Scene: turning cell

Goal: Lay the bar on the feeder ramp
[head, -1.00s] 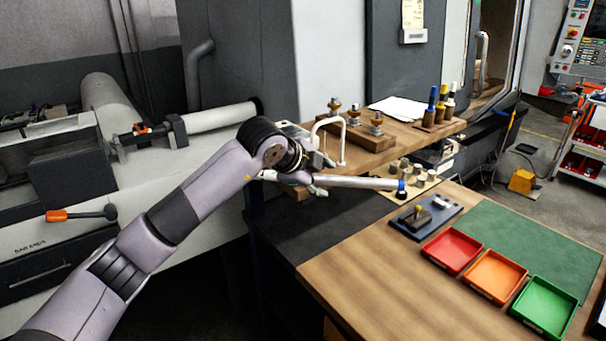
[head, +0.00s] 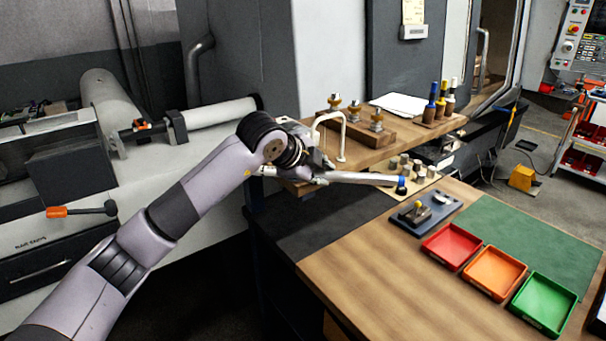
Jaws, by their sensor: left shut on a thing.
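The bar (head: 362,178) is a slim silver rod. My left gripper (head: 318,177) is shut on its left end. The bar points right, roughly level, and appears above the edge of the workbench. Its far end overlaps a blue-topped piece (head: 402,185) in the picture; I cannot tell whether they touch. My wrist partly hides the held end. I cannot pick out the feeder ramp with certainty. A pale machine (head: 95,200) with a long light cylinder (head: 220,115) stands at the left. My right gripper is not in view.
A wooden shelf (head: 395,155) holds a white hooked rod (head: 342,140), a wooden block with fittings and several coloured-handled tools. The bench (head: 370,275) carries red (head: 452,246), orange (head: 494,272) and green (head: 543,305) trays beside a green mat (head: 530,235). Its front left is clear.

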